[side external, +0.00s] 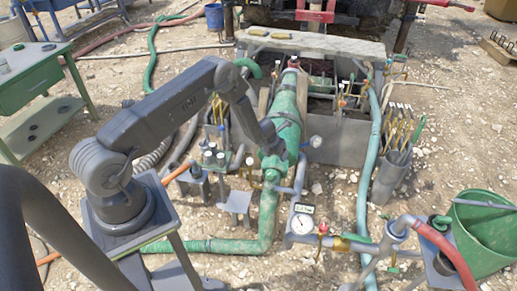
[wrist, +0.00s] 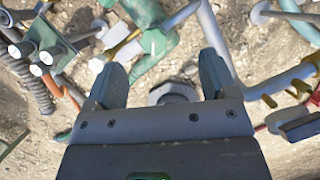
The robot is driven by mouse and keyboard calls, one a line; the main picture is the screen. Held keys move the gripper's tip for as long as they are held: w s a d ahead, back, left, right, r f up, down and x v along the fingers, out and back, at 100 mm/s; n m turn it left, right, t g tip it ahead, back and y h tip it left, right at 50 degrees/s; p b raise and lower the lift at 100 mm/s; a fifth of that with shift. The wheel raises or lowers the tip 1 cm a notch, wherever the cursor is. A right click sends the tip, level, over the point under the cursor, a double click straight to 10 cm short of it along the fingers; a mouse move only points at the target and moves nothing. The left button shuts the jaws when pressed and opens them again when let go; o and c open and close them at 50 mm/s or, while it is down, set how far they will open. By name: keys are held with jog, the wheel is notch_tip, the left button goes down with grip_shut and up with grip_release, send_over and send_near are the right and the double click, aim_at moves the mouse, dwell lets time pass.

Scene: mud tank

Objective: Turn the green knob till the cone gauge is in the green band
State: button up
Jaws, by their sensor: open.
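My gripper (wrist: 163,76) is open in the wrist view, its two fingers wide apart with nothing held between them. In the side view the arm reaches over the green pump body (side external: 285,108); the fingertips are hard to make out there. A round dial gauge (side external: 302,223) with a white face and a small box above it stands at front centre. A smaller round gauge (side external: 316,141) sits right of the pump. Which is the cone gauge, and its reading, I cannot tell. The green knob is not clearly identifiable. A grey round fitting (wrist: 174,93) lies near the gripper's base.
A green pipe (side external: 266,225) runs down from the pump to the ground. A pale blue hose (side external: 368,170) passes on the right. A green bucket (side external: 482,235) stands at front right, and a green workbench (side external: 32,80) at the left. Small valves and stands crowd the middle.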

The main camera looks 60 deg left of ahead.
jog(key=s+a+m+h, duration=0.4)
jog(key=a+m, duration=0.1)
jog(key=m, duration=0.7)
jog(key=shift+a+m+g, duration=0.25)
jog(key=shift+m+g, duration=0.05)
jog(key=shift+g, duration=0.1)
